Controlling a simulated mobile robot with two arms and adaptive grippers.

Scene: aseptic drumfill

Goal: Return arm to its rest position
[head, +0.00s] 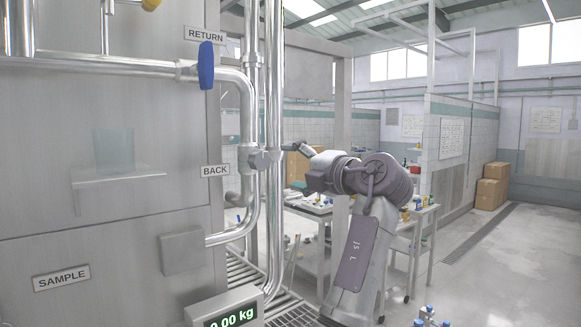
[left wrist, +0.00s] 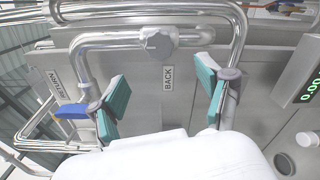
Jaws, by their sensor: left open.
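My left arm stands in the middle of the head view, bent at the elbow. Its gripper (head: 298,148) points left, close to the vertical steel pipes, and is mostly hidden behind the wrist. In the left wrist view the left gripper (left wrist: 163,92) is open, with its teal pads wide apart and nothing between them. The BACK label (head: 215,171) is on the steel panel; the label also shows between the pads in the left wrist view (left wrist: 168,78). My right gripper is in neither view.
Steel pipes (head: 273,210) and a round fitting (head: 260,159) run close to the gripper. A blue lever (head: 206,66) hangs by the RETURN label (head: 205,35). A scale display (head: 232,314) stands below. A cluttered table (head: 425,212) is behind the arm. Open floor lies to the right.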

